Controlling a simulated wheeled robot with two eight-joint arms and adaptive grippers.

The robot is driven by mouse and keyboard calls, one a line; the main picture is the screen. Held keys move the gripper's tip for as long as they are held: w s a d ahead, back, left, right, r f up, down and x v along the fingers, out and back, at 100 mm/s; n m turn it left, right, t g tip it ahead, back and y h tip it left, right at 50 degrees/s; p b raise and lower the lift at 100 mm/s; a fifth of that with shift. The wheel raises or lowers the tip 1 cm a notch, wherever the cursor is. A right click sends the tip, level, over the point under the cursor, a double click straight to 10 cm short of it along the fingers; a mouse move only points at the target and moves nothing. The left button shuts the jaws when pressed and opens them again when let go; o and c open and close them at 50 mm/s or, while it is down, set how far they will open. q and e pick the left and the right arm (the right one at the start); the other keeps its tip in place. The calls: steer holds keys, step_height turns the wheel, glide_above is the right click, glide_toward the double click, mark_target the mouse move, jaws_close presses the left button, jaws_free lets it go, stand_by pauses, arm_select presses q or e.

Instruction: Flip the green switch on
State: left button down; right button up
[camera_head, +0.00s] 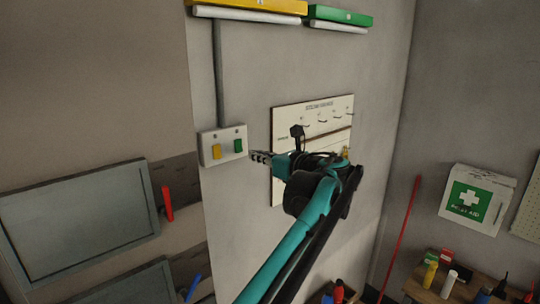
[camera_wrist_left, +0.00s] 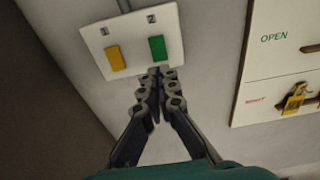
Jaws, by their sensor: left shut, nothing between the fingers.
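The green switch (camera_head: 238,146) is a small rocker on the right half of a white switch plate (camera_head: 209,138) on the wall. It also shows in the left wrist view (camera_wrist_left: 157,48). A yellow switch (camera_head: 216,152) sits to its left on the same plate. My left gripper (camera_head: 254,156) is shut and empty, just right of the plate in the head view. In the left wrist view its fingertips (camera_wrist_left: 157,72) are just below the green switch, and I cannot tell whether they touch the plate. My right gripper is in neither view.
A white board (camera_head: 285,118) with hooks hangs on the wall behind my left arm. A grey conduit (camera_head: 219,75) runs up from the plate to yellow (camera_head: 250,5) and green (camera_head: 340,15) lamp fixtures. Grey panels (camera_head: 80,215) stand at the left, a first-aid box (camera_head: 478,199) at the right.

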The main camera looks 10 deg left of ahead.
mark_target(240, 152)
arm_select(q)
steer(key=p+x, duration=0.1)
steer(key=x, duration=0.4)
steer(key=shift+w+a, duration=0.15)
steer(key=shift+w+a+f, duration=0.15)
steer(key=shift+a+f, duration=0.05)
steer(key=shift+a, duration=0.05)
steer(key=shift+d+f, duration=0.1)
